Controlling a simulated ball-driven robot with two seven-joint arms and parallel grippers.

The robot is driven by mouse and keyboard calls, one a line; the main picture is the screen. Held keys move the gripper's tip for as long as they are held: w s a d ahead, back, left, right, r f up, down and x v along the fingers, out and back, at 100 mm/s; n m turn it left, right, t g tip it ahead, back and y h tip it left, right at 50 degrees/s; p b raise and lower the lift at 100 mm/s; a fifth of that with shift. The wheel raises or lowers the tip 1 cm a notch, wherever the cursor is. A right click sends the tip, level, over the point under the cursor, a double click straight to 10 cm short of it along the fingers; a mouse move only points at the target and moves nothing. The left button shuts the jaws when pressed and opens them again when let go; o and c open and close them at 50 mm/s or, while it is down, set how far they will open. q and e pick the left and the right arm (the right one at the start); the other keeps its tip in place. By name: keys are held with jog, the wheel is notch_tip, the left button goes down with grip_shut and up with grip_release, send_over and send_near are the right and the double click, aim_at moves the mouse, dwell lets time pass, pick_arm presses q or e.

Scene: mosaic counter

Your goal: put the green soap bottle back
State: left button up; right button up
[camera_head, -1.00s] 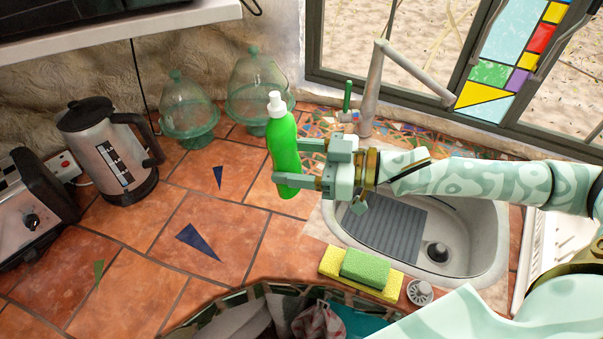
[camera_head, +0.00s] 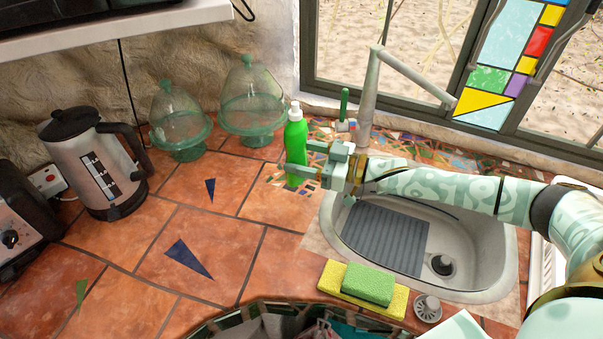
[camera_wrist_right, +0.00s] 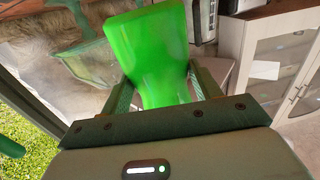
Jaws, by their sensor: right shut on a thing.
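The green soap bottle (camera_head: 296,143) with a white pump top is upright at the back of the counter, left of the sink's back corner. My right gripper (camera_head: 298,170) is shut on its lower part, reaching in from the right. In the right wrist view the green bottle (camera_wrist_right: 150,55) sits between the two fingers (camera_wrist_right: 158,95). I cannot tell whether its base touches the counter. My left gripper is not in view.
Two glass domes (camera_head: 178,118) (camera_head: 251,98) stand left of the bottle. The faucet (camera_head: 372,100) and a green-handled brush (camera_head: 344,108) are right of it. The sink (camera_head: 470,225) lies under my arm. Sponges (camera_head: 362,288) lie in front. A kettle (camera_head: 95,165) stands at left.

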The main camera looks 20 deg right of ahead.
aim_at(303, 158)
jog(key=w+f, duration=0.1)
jog(key=w+d+f+b, duration=0.1)
jog(key=shift+w+f, duration=0.15)
jog(key=shift+f, duration=0.2)
notch_tip(303, 158, down, 3)
jog(key=shift+f+b, duration=0.1)
jog(key=shift+b, duration=0.5)
jog(key=o, duration=1.6)
jog(key=shift+o, duration=0.2)
jog(key=p+v, duration=0.1)
jog(key=v, duration=1.1)
